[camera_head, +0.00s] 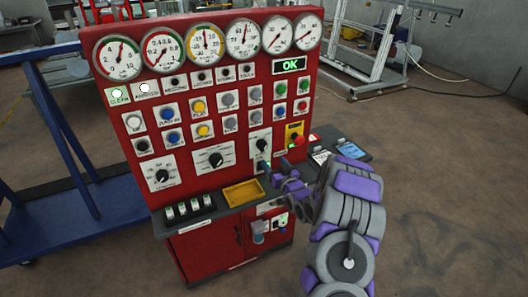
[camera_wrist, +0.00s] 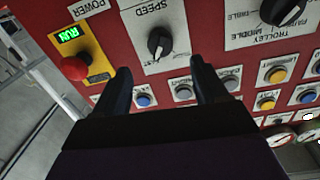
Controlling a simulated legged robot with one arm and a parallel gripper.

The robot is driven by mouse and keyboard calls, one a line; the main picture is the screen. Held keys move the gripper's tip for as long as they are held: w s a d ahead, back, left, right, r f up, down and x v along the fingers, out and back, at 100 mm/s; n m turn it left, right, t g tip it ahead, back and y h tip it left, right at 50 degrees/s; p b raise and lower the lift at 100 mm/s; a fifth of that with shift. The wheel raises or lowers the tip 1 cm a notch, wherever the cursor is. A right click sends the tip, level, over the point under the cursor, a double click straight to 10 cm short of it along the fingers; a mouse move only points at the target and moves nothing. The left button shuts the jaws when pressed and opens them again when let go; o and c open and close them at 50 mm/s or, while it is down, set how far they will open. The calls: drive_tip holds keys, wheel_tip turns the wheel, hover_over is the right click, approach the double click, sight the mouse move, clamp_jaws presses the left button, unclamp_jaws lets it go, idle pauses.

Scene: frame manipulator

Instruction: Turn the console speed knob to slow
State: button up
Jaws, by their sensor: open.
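The black speed knob (camera_head: 261,144) sits on a white plate on the red console, left of the yellow panel. In the wrist view, which is roughly upside down, the knob (camera_wrist: 159,43) shows under the SPEED label, its pointer tilted. My gripper (camera_wrist: 161,70) is open and empty. Its two dark fingers point at the console, with the knob framed in the gap beyond their tips, and no contact shows. In the head view my gripper (camera_head: 273,172) is low and close in front of the panel, just below the knob. The knob's scale marks are too small to read.
A red mushroom button (camera_wrist: 75,68) on a yellow plate is beside one finger. A trolley knob (camera_wrist: 283,10) and several push buttons surround the speed plate. Below the panel are a shelf with a yellow tray (camera_head: 243,193) and a side ledge (camera_head: 350,151). A blue frame (camera_head: 75,130) stands left.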

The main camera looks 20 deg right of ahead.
sight(265, 149)
drive_tip(key=w+b, duration=0.1)
drive_tip(key=w, duration=0.9)
drive_tip(key=shift+d+f+b, duration=0.1)
drive_tip(key=shift+b, duration=0.3)
drive_tip(key=shift+c, duration=0.3)
drive_tip(key=c, duration=1)
